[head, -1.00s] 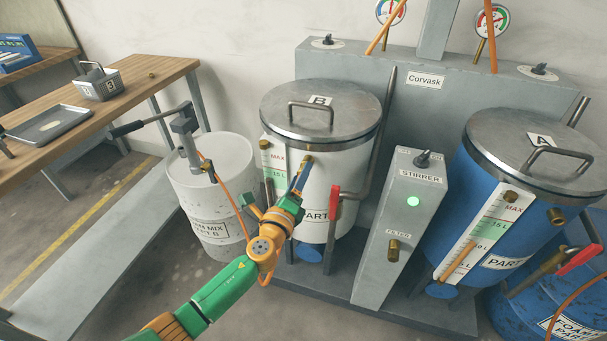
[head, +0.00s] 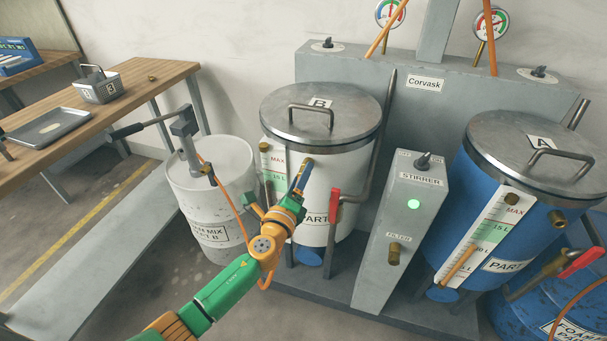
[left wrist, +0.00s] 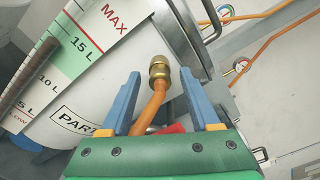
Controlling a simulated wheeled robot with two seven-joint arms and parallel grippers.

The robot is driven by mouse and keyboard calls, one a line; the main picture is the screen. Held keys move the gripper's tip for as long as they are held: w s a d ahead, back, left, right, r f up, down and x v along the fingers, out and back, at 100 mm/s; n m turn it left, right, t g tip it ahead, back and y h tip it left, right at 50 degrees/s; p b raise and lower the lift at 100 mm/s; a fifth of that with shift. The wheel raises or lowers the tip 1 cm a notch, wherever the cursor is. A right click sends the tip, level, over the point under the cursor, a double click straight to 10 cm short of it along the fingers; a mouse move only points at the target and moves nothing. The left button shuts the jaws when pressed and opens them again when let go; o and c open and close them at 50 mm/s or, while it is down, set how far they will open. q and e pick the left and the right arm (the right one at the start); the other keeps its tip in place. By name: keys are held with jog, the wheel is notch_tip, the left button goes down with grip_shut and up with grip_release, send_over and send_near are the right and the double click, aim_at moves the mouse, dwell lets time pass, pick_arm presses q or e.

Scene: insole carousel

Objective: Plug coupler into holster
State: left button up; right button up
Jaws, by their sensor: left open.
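A brass coupler (left wrist: 159,70) on an orange hose (left wrist: 150,105) shows between my left fingers in the left wrist view. It appears to be at the fitting on the front of white tank B (head: 335,165); whether it is seated there I cannot tell. In the head view its brass end (head: 308,161) shows at the fingertips. My left gripper (head: 302,177) is open, with a blue finger on either side of the coupler and hose. A brass fitting (head: 394,252) marked FILTER is on the grey stirrer post. I cannot tell which fitting is the holster. My right gripper is not in view.
A red-handled valve (head: 334,205) and pipe stand just right of my left gripper. The white drum (head: 225,185) with its hand pump is to the left, its orange hose running toward my gripper. Blue tank A (head: 475,180) is at the right. Floor is clear in front.

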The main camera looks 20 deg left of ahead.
pick_arm(q)
grip_shut()
dwell(0.3)
dwell(1.1)
jog(key=shift+f, duration=0.15)
jog(key=shift+s+r+p, duration=0.25)
jog(key=shift+s+p, duration=0.05)
jog(key=shift+s, duration=0.65)
jog(key=shift+s+f, duration=0.15)
jog(key=shift+s, duration=0.2)
jog(key=shift+s+a+p, duration=0.1)
jog(key=shift+s+p, duration=0.3)
jog(key=shift+s, duration=1.25)
